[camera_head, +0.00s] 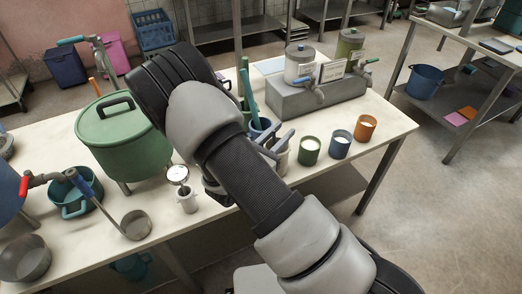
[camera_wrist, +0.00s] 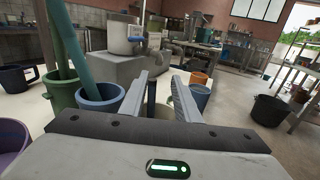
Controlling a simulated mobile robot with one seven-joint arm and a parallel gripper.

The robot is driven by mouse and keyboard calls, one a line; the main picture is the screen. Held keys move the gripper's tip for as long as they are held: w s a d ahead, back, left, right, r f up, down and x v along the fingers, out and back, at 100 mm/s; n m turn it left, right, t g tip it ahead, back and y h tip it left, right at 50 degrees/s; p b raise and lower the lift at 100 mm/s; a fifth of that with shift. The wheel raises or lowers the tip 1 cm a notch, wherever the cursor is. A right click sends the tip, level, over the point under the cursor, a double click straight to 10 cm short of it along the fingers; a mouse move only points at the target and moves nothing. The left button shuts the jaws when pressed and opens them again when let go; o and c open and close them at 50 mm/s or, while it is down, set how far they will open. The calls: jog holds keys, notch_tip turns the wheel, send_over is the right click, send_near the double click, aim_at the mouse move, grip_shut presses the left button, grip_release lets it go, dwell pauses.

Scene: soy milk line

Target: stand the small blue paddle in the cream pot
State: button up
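My gripper (camera_head: 277,143) is over the cream pot (camera_head: 282,160), which stands on the table between the blue pot (camera_head: 261,128) and a green cup. The gripper's two fingers (camera_wrist: 162,78) are apart in the wrist view. A dark blue upright bar (camera_wrist: 151,98) shows between them, nearer the left finger; it looks like the small blue paddle's handle. A gap shows between it and the right finger. Its lower end is hidden by my gripper body, so I cannot tell whether it stands in the cream pot. The blue pot (camera_wrist: 101,103) holds a larger teal paddle (camera_wrist: 88,42).
Green (camera_head: 309,150), blue (camera_head: 340,144) and orange (camera_head: 365,128) cups stand right of the cream pot. A green pot (camera_wrist: 62,94) stands left of the blue pot. A large lidded green pot (camera_head: 122,140) is at left. A grey block (camera_head: 318,95) lies behind.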

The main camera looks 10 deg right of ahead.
jog(key=v, duration=1.5)
jog(key=shift+s+r, duration=0.1)
jog(key=shift+s, duration=0.05)
jog(key=s+d+r+m+g+y, duration=0.3)
jog(key=s+d+r+m+g, duration=0.75)
jog(key=d+m+g, duration=0.4)
jog(key=s+a+r+m+t+y+p, duration=0.2)
jog(key=r+m+y+p, duration=0.3)
jog(key=r, duration=0.7)
jog(key=s+a+r+m+t+y+p, duration=0.3)
jog(key=r+m+t+y+p, duration=0.2)
jog(key=r, duration=0.8)
jog(key=m+p, duration=0.2)
jog(key=p, duration=0.1)
